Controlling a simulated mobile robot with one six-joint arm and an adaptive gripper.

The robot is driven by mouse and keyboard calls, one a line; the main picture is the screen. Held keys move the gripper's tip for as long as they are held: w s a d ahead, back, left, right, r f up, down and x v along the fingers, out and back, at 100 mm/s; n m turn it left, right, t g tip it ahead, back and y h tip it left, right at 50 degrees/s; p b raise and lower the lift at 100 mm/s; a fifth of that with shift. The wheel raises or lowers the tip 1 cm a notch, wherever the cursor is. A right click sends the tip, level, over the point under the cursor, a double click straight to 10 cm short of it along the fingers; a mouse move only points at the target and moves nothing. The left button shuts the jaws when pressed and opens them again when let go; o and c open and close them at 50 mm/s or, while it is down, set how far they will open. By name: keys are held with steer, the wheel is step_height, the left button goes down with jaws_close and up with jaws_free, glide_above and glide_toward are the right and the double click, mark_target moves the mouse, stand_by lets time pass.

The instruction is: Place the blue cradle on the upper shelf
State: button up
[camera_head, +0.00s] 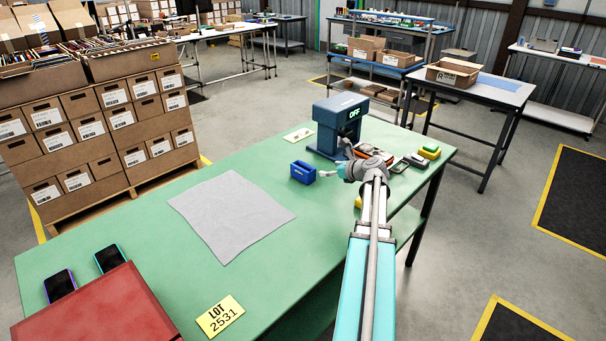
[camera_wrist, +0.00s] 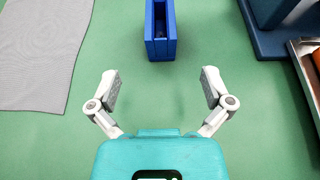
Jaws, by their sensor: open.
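The blue cradle (camera_head: 303,173) is a small open-topped box standing on the green table, left of my gripper. In the wrist view the blue cradle (camera_wrist: 160,48) lies straight ahead, beyond the fingertips. My gripper (camera_head: 327,174) is open and empty; in the wrist view its two fingers (camera_wrist: 161,90) are spread with bare green tabletop between them. The cradle is apart from both fingers. A blue rack with several tiers (camera_head: 388,68) stands at the back and holds cartons; I cannot tell whether it is the upper shelf named in the task.
A dark blue machine marked OFF (camera_head: 330,115) stands close behind my gripper. A grey cloth (camera_head: 230,215) lies left on the green table (camera_head: 150,235).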

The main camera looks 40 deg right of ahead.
steer(key=shift+w+f, duration=0.1)
steer(key=b, duration=0.3)
glide_toward(303, 166)
steer(key=shift+w+a+f, duration=0.3)
steer(key=shift+w, duration=0.25)
steer(key=shift+w+a+f, duration=0.25)
steer(key=shift+w+f, duration=0.05)
steer(key=shift+w, duration=0.3)
steer(key=shift+w+f, duration=0.1)
steer(key=shift+w, duration=0.45)
steer(key=shift+b+x, duration=1.1)
steer(key=shift+x, duration=1.55)
steer(key=c, duration=1.3)
